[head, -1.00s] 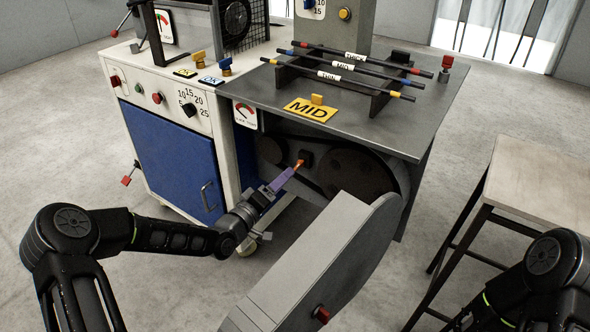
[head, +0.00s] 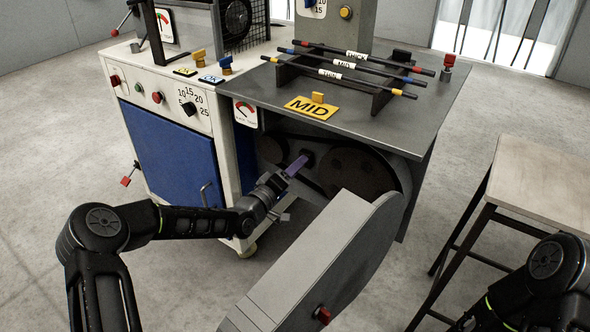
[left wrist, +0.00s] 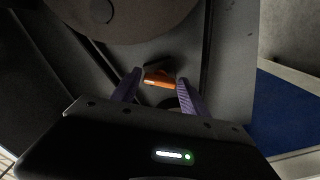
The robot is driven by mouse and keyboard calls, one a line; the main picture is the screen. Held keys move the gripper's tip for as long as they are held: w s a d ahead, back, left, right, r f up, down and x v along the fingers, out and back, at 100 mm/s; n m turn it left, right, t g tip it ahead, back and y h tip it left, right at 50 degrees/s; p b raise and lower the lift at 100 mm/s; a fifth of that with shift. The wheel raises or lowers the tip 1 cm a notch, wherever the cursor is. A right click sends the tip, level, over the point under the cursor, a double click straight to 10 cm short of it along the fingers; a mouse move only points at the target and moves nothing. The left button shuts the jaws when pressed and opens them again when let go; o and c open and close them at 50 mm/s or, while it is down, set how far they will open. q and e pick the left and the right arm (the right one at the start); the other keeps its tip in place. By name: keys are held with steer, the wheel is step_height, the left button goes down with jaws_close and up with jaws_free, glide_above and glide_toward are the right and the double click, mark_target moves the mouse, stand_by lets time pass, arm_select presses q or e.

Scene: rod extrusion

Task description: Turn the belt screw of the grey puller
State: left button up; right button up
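The grey puller (head: 440,130) stands right of the white and blue cabinet, its open side showing dark belt pulleys (head: 350,172). The belt screw's orange handle (left wrist: 158,79) shows in the left wrist view, below a large round pulley (left wrist: 120,12). My left gripper (head: 298,163) has purple fingers and reaches into the open side. In the left wrist view its fingers (left wrist: 159,77) stand apart with the orange handle between them; no firm grip can be made out. In the head view the handle is hidden by the fingers. My right gripper is out of view.
A long grey guard (head: 305,262) with a red knob (head: 322,314) hangs open just below and right of my left gripper. The blue-fronted cabinet (head: 172,155) stands close on the left. A wooden-topped table (head: 550,185) stands at right. Rods lie on the puller's top.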

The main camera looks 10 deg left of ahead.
arm_select(q)
steer(key=c, duration=1)
steer(key=shift+c, duration=0.2)
steer(key=shift+f+m+b, duration=0.1)
steer(key=shift+m+b, duration=2.4)
steer(key=shift+m, duration=0.5)
steer(key=o, duration=1.4)
